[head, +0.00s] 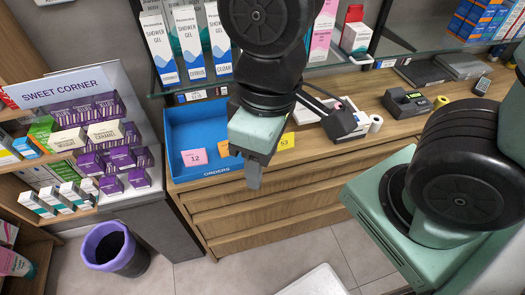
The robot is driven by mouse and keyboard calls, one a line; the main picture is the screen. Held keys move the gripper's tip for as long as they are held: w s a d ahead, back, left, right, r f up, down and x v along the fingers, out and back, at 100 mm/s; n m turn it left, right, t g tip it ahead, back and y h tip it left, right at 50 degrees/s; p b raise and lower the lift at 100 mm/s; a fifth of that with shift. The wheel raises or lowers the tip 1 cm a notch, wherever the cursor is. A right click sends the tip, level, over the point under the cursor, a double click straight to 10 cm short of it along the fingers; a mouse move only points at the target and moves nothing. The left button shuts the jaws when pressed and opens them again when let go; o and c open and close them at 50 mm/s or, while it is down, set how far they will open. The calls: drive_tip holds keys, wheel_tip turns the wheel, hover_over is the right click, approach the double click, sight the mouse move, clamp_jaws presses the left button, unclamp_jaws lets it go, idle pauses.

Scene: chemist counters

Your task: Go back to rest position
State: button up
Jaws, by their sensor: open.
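My gripper (254,165) hangs from the arm near the middle of the head view, pointing down. It is in front of the wooden counter (325,167) and overlaps the right part of the blue orders tray in the picture. Its jaws are open and nothing shows between them, though they are seen nearly edge-on. My green base and black arm joints fill the right side and the top middle.
A blue orders tray (187,124) on the counter holds a pink card (194,157) and a yellow card (287,141). A sweet corner shelf (143,194) stands left, with a purple-lined bin (96,245) below. A card terminal (407,102) sits right. Floor (215,275) is clear in front.

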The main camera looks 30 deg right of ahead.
wheel_tip(320, 180, down, 9)
drive_tip(key=b, duration=0.9)
drive_tip(key=shift+w, duration=0.1)
idle(0.4)
